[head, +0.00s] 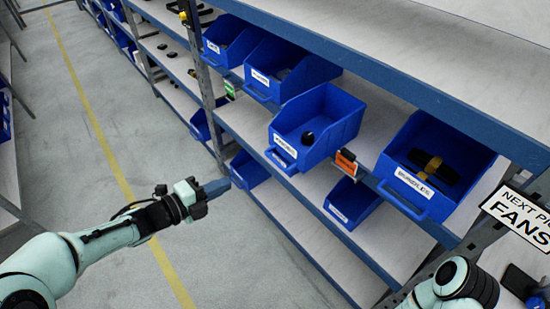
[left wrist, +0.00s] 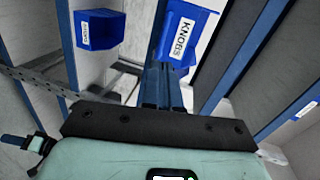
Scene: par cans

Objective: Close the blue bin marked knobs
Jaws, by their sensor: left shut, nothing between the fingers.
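A blue bin (head: 341,140) on the middle shelf sticks out past the shelf's front edge. A dark round item lies inside it, and its small front label is hard to read in the head view. In the left wrist view a blue bin marked KNOBS (left wrist: 175,54) is ahead of the fingers. Another blue bin marked KNOBS (left wrist: 112,28) is at upper left there. My left gripper (head: 216,187) is shut and empty over the aisle, to the left of the sticking-out bin, lower in the picture and apart from it. Its blue fingers also show in the left wrist view (left wrist: 163,88).
A bin with dark and yellow items (head: 440,208) stands to the right. Other blue bins (head: 262,88) stand to the left, and one (head: 352,203) on a lower shelf. A blue shelf beam (head: 400,75) runs above. The aisle floor (head: 110,190) is clear.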

